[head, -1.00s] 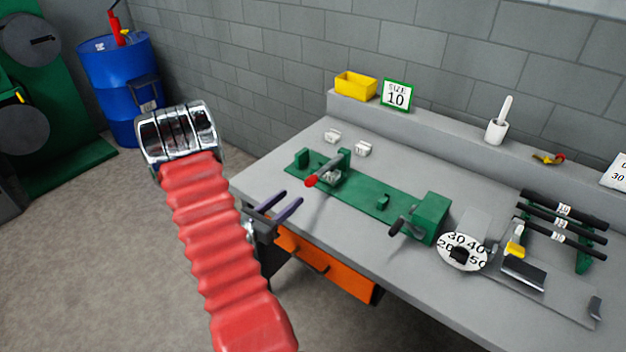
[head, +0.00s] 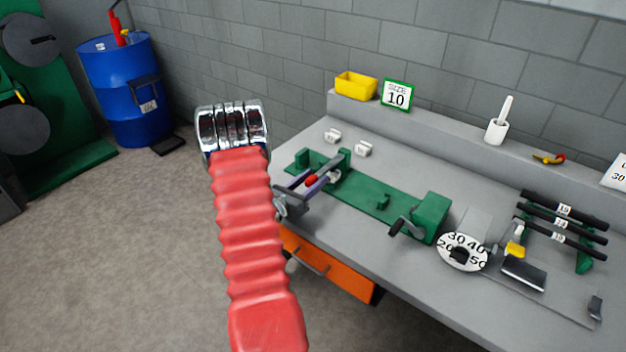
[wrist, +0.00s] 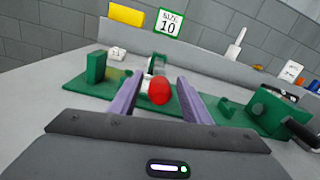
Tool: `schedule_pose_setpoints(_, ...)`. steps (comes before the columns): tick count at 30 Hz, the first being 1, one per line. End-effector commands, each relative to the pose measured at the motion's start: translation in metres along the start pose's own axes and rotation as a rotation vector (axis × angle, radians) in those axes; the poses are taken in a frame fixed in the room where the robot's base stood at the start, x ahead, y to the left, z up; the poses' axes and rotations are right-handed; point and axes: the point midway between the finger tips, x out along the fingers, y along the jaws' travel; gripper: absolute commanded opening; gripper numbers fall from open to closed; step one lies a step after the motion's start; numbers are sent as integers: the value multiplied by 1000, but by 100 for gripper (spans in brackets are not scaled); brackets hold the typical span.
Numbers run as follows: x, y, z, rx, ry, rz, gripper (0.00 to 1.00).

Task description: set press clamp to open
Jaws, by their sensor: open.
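The green press (head: 375,197) lies along the grey workbench, with upright blocks at its left end and a larger block with a dark crank handle at its right end. The clamp lever's red knob (head: 311,181) sticks out toward the front of the press. In the wrist view the red knob (wrist: 159,91) shows between my two purple fingers, a little above their middle. My gripper (wrist: 152,98) is open, with a finger on each side of the knob. In the head view my gripper (head: 310,184) is at the press's left part. Contact with the knob cannot be told.
A yellow bin (head: 356,86) and a "SIZE 10" sign (head: 397,95) stand on the back ledge. Two small white blocks (head: 363,149) sit behind the press. A numbered dial (head: 462,252) and a rack of black rods (head: 562,222) are at the right. An orange drawer (head: 327,268) is below the bench edge.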

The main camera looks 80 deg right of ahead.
Motion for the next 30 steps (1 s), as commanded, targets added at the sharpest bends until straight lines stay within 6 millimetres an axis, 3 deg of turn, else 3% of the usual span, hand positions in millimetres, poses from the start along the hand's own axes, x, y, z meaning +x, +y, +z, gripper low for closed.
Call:
schedule_pose_setpoints(7, 0, 0, 0, -1, 0, 0, 43)
schedule_pose_setpoints(25, 0, -1, 0, -1, 0, -1, 1)
schedule_pose_setpoints(30, 0, -1, 0, -1, 0, -1, 0)
